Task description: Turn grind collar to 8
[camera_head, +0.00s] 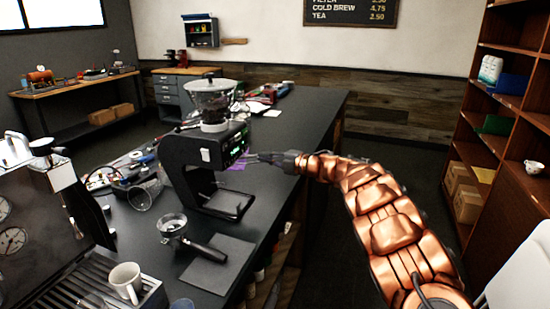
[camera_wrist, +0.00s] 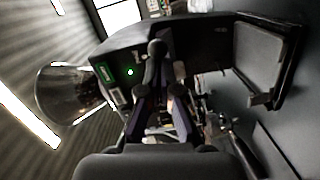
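The black coffee grinder (camera_head: 212,158) stands on the dark counter with a clear hopper (camera_head: 212,92) on top. Its grind collar is the band below the hopper (camera_head: 214,126); its numbers are too small to read. In the wrist view the grinder body (camera_wrist: 130,60) appears tipped sideways, with the hopper (camera_wrist: 72,92) at the left and a small green display (camera_wrist: 130,72). My gripper (camera_head: 250,158) is at the right side of the grinder, below collar height. In the wrist view its two fingers (camera_wrist: 158,92) look apart, in front of the grinder's face. Whether they touch it is unclear.
A portafilter (camera_head: 172,226) and a dark mat (camera_head: 217,265) lie in front of the grinder. A white mug (camera_head: 125,280) stands on the espresso machine's tray at the lower left. Tools clutter the counter left of the grinder. A wooden shelf (camera_head: 500,150) stands at the right.

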